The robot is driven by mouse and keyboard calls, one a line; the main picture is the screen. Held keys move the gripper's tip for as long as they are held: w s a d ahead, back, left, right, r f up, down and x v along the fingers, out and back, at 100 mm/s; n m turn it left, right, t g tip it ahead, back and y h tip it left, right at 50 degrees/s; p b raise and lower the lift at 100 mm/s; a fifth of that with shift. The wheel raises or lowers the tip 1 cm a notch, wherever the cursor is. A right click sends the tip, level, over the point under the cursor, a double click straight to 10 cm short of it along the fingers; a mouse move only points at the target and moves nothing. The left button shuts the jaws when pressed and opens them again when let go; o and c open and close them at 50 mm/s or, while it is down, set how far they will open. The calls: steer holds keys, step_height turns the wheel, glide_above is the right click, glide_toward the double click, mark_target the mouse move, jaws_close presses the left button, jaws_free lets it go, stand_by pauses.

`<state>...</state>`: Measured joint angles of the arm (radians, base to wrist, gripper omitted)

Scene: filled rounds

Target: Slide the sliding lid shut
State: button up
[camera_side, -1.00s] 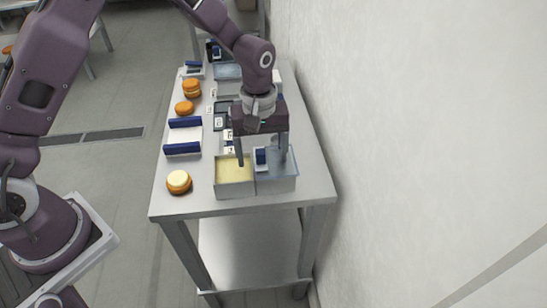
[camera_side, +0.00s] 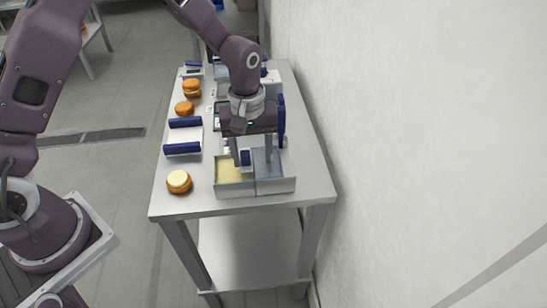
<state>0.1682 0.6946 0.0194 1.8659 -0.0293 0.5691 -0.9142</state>
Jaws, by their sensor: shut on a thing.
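A grey two-part box (camera_side: 274,187) stands at the front of the table. Its left compartment shows a yellow filling (camera_side: 231,172) and looks uncovered. A blue-grey panel, apparently the sliding lid (camera_side: 270,168), lies over the right part. A small blue and white block (camera_side: 246,157), apparently the lid's handle, stands near the middle divider. My gripper (camera_side: 251,155) points down over the box and is shut on this block, with a finger on either side. The fingers hide part of the lid's back edge, so I cannot tell how far it reaches.
A round with a pale top (camera_side: 179,181) sits left of the box. Two blue-edged white holders (camera_side: 183,136) and orange rounds (camera_side: 184,108) line the table's left side. More containers stand behind my gripper. A wall runs along the right.

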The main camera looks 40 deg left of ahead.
steer(key=shift+s+a+f, duration=0.2)
steer(key=shift+s+a, duration=1.05)
steer(key=shift+a, duration=0.05)
steer(key=shift+s+a+f, duration=0.15)
steer(key=shift+s+a, duration=1.1)
steer(key=o, duration=1.1)
steer(key=shift+w+d+r, duration=0.1)
steer(key=shift+d+r, duration=0.05)
steer(key=shift+r, duration=1.65)
steer(key=shift+w+d+r, duration=0.1)
steer(key=shift+r, duration=1.7)
steer(key=s+r+m+t, duration=0.25)
steer(key=s+r, duration=0.35)
steer(key=r, duration=0.4)
steer(key=s+r+m+t, duration=0.1)
steer(key=s+r+m, duration=0.1)
steer(key=s, duration=0.2)
steer(key=s+a+r+m+t, duration=0.1)
steer(key=s+m, duration=0.1)
steer(key=s, duration=0.2)
steer(key=s+r+m+t, duration=0.1)
steer(key=s+r+m, duration=0.1)
steer(key=s, duration=0.3)
steer(key=shift+a+r+m, duration=0.25)
steer(key=shift+a+r, duration=0.05)
steer(key=shift+r, duration=0.05)
